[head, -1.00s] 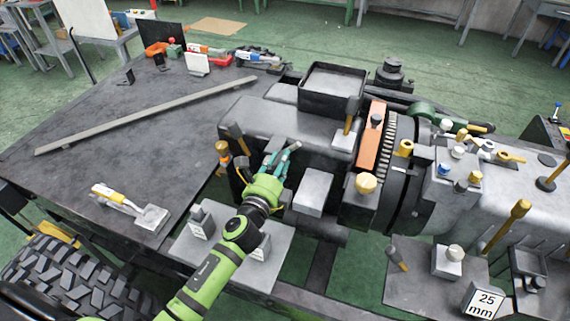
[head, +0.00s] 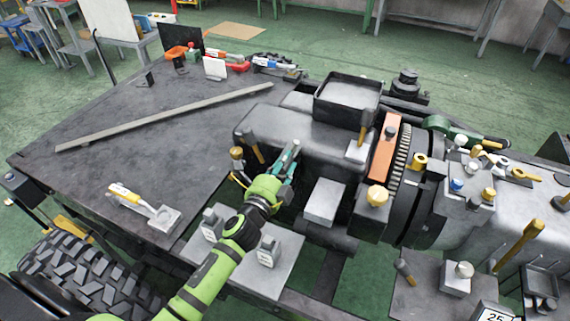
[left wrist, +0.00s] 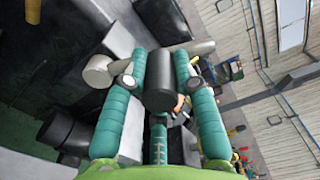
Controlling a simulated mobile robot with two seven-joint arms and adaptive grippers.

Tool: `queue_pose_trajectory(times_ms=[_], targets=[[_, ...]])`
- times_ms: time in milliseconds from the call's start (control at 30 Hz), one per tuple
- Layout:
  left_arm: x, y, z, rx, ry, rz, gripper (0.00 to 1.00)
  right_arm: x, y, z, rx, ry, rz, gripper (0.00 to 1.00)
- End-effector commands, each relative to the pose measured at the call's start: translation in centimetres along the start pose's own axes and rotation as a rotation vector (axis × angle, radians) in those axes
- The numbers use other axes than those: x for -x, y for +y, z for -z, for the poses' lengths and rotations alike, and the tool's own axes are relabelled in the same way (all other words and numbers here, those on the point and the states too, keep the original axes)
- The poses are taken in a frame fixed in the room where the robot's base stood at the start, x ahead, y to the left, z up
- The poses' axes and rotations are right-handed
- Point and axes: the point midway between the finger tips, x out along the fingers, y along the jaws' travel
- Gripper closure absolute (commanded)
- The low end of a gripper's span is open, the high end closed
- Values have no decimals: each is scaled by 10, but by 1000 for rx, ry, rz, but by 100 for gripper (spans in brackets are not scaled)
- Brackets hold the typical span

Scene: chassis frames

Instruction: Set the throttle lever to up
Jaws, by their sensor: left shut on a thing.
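My left gripper (head: 287,160), with teal fingers on a green arm, is at the near side of the dark engine block (head: 300,130). In the left wrist view its fingers (left wrist: 160,70) are shut on a dark cylindrical knob (left wrist: 158,88), which I take to be the throttle lever's handle. In the head view the gripper hides this knob, so the lever's position cannot be told there. No label for the lever is readable. My right gripper is not in view.
A grey plate (head: 285,283) with small labelled blocks lies below my left arm. A brown-handled lever (head: 250,146) and a yellow-topped fitting (head: 237,155) stand close left of the gripper. A grey box (head: 324,202) is close right. The dark deck (head: 110,165) at left has clear room.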

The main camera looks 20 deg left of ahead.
Motion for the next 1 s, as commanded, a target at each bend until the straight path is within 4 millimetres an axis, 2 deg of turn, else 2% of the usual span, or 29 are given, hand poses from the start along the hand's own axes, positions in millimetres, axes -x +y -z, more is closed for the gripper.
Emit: queue_pose_trajectory(times_ms=[167, 200, 233, 267, 667, 767, 1000], targets=[[-1, -2, -2, -4, -3, 3, 100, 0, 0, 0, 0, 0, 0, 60], [-1, -2, -2, -4, -3, 3, 63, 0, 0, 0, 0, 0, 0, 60], [-1, -2, -2, -4, -3, 3, 51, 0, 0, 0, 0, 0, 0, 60], [-1, -1, -2, -4, -3, 3, 48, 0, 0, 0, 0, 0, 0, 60], [5, 1, 0, -3, -1, -1, 48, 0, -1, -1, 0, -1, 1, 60], [17, 1, 0, -3, 0, -2, 48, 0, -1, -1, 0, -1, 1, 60], [67, 1, -1, -2, -1, -2, 48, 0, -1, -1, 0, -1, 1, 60]])
